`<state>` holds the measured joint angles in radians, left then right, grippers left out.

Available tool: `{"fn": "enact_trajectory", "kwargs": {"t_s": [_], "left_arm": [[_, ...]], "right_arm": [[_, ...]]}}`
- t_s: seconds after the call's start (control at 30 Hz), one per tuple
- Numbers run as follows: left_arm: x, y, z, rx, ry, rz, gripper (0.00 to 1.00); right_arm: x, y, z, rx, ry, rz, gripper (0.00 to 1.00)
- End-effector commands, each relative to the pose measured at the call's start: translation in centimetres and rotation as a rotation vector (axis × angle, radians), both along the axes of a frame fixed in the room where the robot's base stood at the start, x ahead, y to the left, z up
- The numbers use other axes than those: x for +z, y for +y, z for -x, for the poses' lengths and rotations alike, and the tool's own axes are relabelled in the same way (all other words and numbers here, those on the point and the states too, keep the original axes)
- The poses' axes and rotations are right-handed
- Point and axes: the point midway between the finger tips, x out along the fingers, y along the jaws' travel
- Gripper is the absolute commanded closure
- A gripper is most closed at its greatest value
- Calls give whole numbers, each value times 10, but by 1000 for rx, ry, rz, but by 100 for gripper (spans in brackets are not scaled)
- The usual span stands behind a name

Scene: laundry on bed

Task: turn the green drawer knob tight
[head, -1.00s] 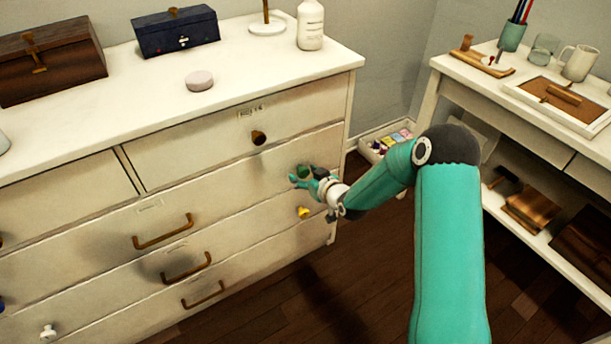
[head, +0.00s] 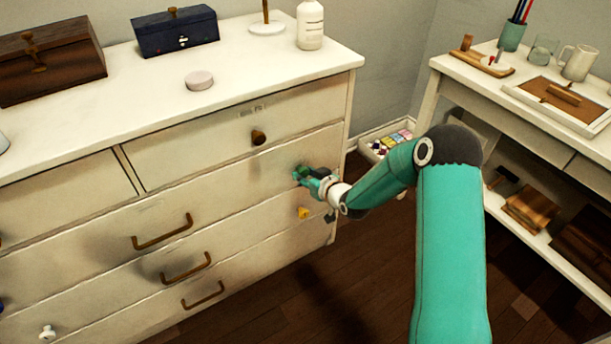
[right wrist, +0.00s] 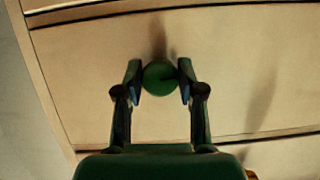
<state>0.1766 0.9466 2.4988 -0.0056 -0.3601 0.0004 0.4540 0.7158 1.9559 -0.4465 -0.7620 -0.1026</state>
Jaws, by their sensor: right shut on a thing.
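The green knob (right wrist: 160,78) is on a drawer front of the white dresser (head: 230,185). In the right wrist view it is round and sits between the two fingertips of my right gripper (right wrist: 158,82), which is shut on it. In the head view my right gripper (head: 303,176) is at the drawer front's right end, and its fingers mostly hide the knob. My left gripper is not in view.
A yellow knob (head: 303,213) is just below my right gripper, and a brown knob (head: 258,137) is above left. Brass handles (head: 162,232) stick out at the left. A side table (head: 545,130) stands at the right, with a low box (head: 385,140) on the floor between.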

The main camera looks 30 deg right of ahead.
Motion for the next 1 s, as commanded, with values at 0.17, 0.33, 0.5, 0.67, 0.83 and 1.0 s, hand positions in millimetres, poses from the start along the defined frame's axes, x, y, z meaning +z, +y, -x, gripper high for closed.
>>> {"fn": "enact_trajectory", "kwargs": {"t_s": [0.17, 0.33, 0.5, 0.67, 0.83, 1.0], "left_arm": [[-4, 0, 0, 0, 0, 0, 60], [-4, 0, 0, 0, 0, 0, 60], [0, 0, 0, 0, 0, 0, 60], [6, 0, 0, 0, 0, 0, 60], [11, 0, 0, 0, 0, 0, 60], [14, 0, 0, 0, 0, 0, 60]], "right_arm": [[0, -1, 0, -1, -2, -95, 96], [0, -2, 0, -1, -3, -231, 96], [1, -3, 0, -1, -4, -391, 96], [1, -3, 0, -1, -6, -542, 96], [0, -4, 0, -2, -8, -705, 96], [-1, -5, 0, -4, -11, -868, 96]]}}
